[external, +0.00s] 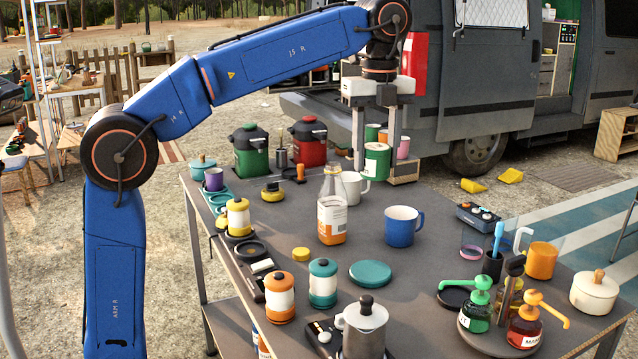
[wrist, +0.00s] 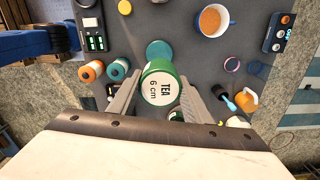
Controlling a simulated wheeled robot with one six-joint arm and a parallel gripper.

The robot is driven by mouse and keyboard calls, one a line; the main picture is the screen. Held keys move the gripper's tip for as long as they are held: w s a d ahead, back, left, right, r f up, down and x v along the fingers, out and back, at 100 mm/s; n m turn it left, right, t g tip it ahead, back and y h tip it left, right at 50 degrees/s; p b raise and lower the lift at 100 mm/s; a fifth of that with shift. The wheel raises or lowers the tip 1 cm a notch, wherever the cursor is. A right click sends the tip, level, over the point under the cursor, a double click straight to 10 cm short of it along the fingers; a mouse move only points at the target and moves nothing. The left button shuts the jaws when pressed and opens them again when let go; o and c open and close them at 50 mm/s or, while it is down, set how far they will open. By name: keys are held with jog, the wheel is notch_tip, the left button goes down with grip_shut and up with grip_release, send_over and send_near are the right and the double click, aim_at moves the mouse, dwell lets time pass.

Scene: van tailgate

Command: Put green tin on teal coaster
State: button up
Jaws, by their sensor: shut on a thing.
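The green tin (external: 377,162) has a pale label band and is between the fingers of my gripper (external: 377,176), held upright in the air above the table. In the wrist view its white end (wrist: 160,89) reads "TEA 6 cm", and the two grey fingers of my gripper (wrist: 160,78) flank it. The teal coaster (external: 370,273) is a flat round disc lying bare on the table. In the wrist view the teal coaster (wrist: 159,48) shows beyond the tin, partly hidden by it. The tin is apart from the coaster.
Near the coaster stand a teal-lidded jar (external: 323,284), an orange-lidded jar (external: 280,297), a metal pot (external: 362,330) and a blue mug (external: 401,229). A glass bottle (external: 332,212) and white mug (external: 352,188) stand farther back. Green (external: 476,310) and red (external: 524,327) pump bottles are right.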

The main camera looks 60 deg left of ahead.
send_over(371, 271)
notch_tip(371, 271, down, 21)
jog(key=shift+a, duration=0.1)
dwell(0.7)
jog(key=shift+f, duration=0.1)
jog(key=o, duration=1.1)
notch_tip(371, 271, up, 12)
dwell(0.3)
